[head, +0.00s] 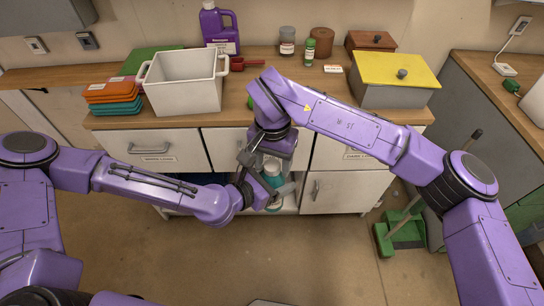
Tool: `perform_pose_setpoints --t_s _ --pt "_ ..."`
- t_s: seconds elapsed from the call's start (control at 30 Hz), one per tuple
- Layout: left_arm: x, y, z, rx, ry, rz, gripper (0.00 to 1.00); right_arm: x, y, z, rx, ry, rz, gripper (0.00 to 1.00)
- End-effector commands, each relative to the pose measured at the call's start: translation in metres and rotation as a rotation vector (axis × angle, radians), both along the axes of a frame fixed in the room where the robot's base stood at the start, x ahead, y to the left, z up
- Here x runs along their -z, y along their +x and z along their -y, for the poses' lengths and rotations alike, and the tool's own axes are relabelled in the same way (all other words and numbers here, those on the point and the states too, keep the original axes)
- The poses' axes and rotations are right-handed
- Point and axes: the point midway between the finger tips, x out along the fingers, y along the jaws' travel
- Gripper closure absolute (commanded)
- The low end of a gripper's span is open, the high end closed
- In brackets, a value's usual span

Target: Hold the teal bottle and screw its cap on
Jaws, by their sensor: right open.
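The teal bottle (272,181) is upright in front of the cabinet, near the middle of the head view. My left gripper (274,194) comes from the left and appears shut around the bottle's body. My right gripper (263,156) points down from above, open, with its fingers close to the bottle's top. The wrist and fingers partly cover the bottle's upper end. I cannot tell whether the cap is on the bottle or where it is.
The counter behind holds a white bin (185,83), stacked coloured trays (112,95), a purple jug (220,30), several jars and a grey box with a yellow lid (395,72). A green dustpan (405,230) stands on the floor at right. The front floor is mostly clear.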

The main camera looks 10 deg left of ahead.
Motion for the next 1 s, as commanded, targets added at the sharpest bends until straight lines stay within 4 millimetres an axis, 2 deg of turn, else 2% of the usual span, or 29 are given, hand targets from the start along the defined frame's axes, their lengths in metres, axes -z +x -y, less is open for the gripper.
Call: perform_pose_setpoints --t_s 0.07,0.23,0.27,0.47,0.57,0.67,1.0 --pt "-0.001 0.0003 0.0003 0.0 -0.001 0.002 1.0 -0.0003 0.0001 0.0 0.0 0.0 0.0 0.39" --pt "-0.0009 0.0003 0.0002 0.0 -0.001 0.002 1.0 -0.0004 0.0001 0.0 0.0 0.0 0.0 0.91" --pt "-0.0009 0.0004 0.0002 0.0 -0.001 0.002 1.0 -0.0004 0.0001 0.0001 0.0 0.0 0.0 0.97" --pt "-0.0009 0.0005 0.0 -0.001 -0.001 0.002 1.0 -0.0005 0.0002 0.0001 0.012 0.0 0.0 0.98" --pt "-0.0009 0.0005 0.0 -0.001 -0.001 0.002 1.0 -0.0006 0.0004 0.0003 0.114 0.0 0.002 0.98" --pt "-0.0009 0.0006 -0.0001 -0.001 -0.001 0.002 1.0 -0.0009 0.0004 0.0005 0.343 -0.001 0.003 0.98" --pt "-0.0008 0.0007 -0.0001 -0.001 -0.001 0.002 1.0 0.0 -0.0008 -0.0002 1.32 -0.001 0.002 0.98"
